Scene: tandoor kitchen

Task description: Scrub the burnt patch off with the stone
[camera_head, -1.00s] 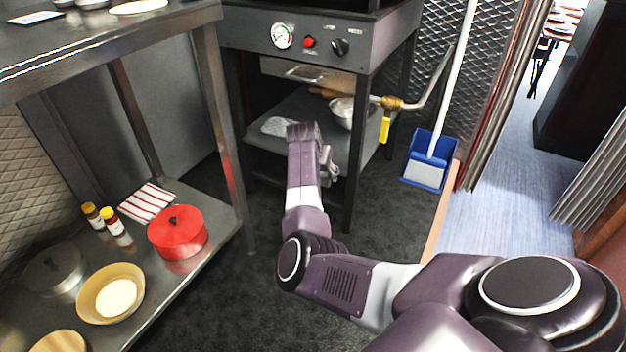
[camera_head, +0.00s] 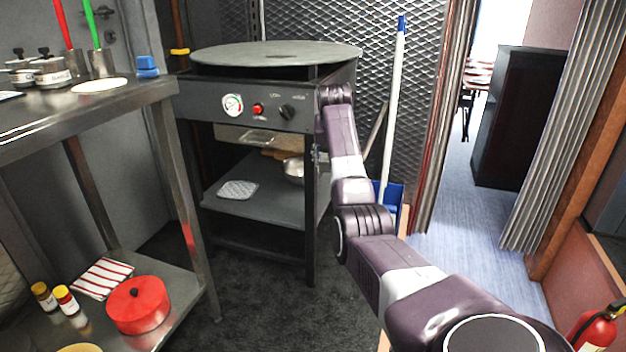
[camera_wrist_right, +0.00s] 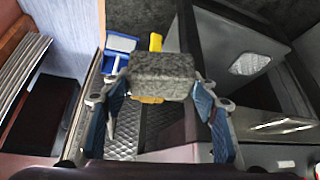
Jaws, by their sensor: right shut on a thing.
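My right gripper (camera_wrist_right: 160,88) is shut on a grey speckled stone block (camera_wrist_right: 163,72) in the right wrist view. In the head view my right arm reaches up to the right front corner of the stove; the arm hides the gripper and the stone there. The round grey griddle plate (camera_head: 240,54) lies on top of the stove. A small darker mark (camera_head: 281,57) shows on it near the middle; I cannot tell if it is the burnt patch. My left gripper is not in view.
The stove's control panel (camera_head: 210,105) faces me, with a lower shelf (camera_head: 265,208) holding a mat and a metal bowl. A steel counter (camera_head: 120,98) stands at left. A white-handled broom (camera_head: 394,110) leans behind my arm. The dark floor in front is open.

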